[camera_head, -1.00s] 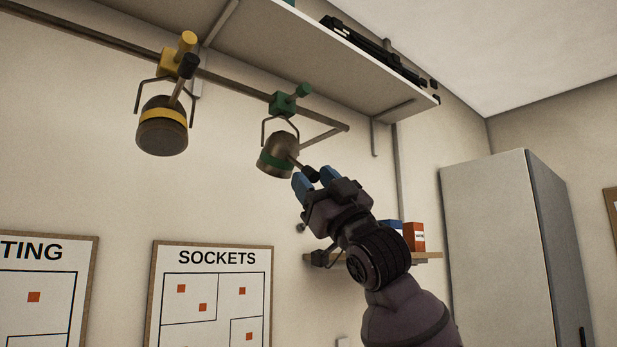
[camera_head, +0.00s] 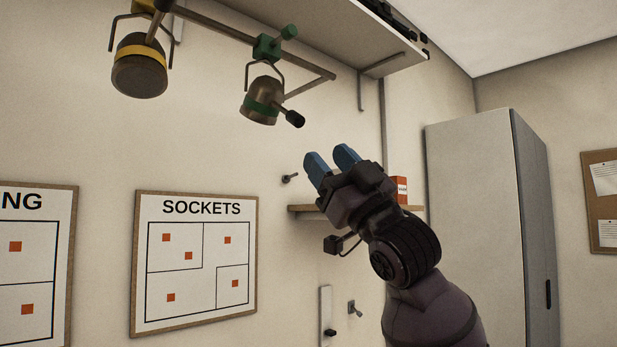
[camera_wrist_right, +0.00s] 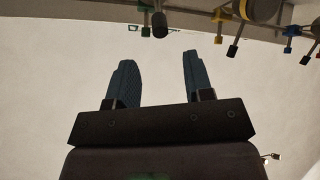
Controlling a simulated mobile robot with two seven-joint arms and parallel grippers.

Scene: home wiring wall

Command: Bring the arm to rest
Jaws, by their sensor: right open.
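My right gripper (camera_head: 332,163) is open and empty in the head view, its blue fingers pointing up and to the left. It is below and to the right of the green-banded lamp (camera_head: 262,101), apart from that lamp's black-tipped handle (camera_head: 294,119). In the right wrist view the two blue fingers (camera_wrist_right: 157,82) are spread with only bare wall between them. My left gripper is not in view.
A yellow-banded lamp (camera_head: 139,68) hangs from the same rail (camera_head: 230,36) under a shelf. A small wooden shelf (camera_head: 306,209) with an orange box (camera_head: 402,187) is behind my right arm. A tall cabinet (camera_head: 474,220) stands right; a SOCKETS board (camera_head: 196,262) hangs left.

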